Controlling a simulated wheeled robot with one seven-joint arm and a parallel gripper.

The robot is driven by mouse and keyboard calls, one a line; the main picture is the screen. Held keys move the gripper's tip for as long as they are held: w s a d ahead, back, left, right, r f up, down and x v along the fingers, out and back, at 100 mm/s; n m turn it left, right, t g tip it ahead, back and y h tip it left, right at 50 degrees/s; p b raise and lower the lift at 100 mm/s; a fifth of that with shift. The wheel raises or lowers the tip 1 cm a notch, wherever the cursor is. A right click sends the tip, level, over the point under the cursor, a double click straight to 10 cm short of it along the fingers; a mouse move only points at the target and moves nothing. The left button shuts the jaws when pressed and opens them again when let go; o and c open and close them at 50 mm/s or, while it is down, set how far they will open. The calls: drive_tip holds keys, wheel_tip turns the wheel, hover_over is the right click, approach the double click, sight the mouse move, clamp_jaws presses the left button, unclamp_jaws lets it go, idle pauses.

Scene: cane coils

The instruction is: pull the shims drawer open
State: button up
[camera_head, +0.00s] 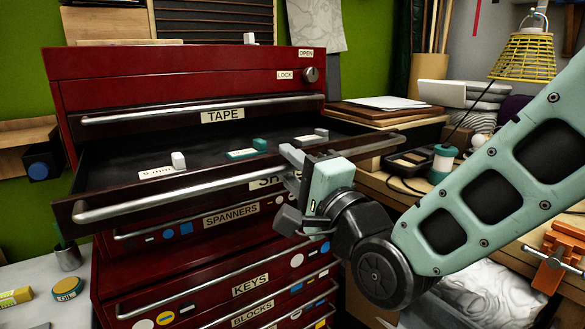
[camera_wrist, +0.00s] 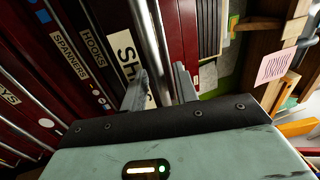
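The shims drawer (camera_head: 110,172) is pulled out of the red cabinet, its dark inside showing. Its label starts with "SH" (camera_head: 265,183); the rest is hidden behind my gripper. A long silver bar handle (camera_head: 185,197) runs along its front. My gripper (camera_head: 292,180) is at the handle, right of the middle. In the wrist view my gripper (camera_wrist: 159,88) has its two fingers apart, one on each side of the handle bar (camera_wrist: 148,40), with small gaps seeming to show beside the bar. Contact is hard to judge.
The closed tape drawer (camera_head: 200,118) is above; spanners (camera_head: 231,216), keys (camera_head: 250,285) and blocks drawers are below. Small tagged blocks (camera_head: 245,150) lie in the open drawer. A cluttered workbench (camera_head: 400,195) stands to the right and a grey surface (camera_head: 40,300) to the left.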

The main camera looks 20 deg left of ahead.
drive_tip(key=shift+d, duration=0.1)
drive_tip(key=b+v, duration=0.6)
drive_tip(key=v, duration=0.6)
drive_tip(key=shift+f, duration=0.35)
drive_tip(key=shift+r+b+v, duration=0.15)
drive_tip(key=shift+b+v, duration=1.15)
drive_tip(key=shift+b, duration=0.85)
drive_tip(key=shift+r+b+v, duration=0.1)
drive_tip(key=shift+b+v, duration=1.2)
drive_tip(key=shift+b, duration=0.8)
drive_tip(key=shift+s, duration=0.1)
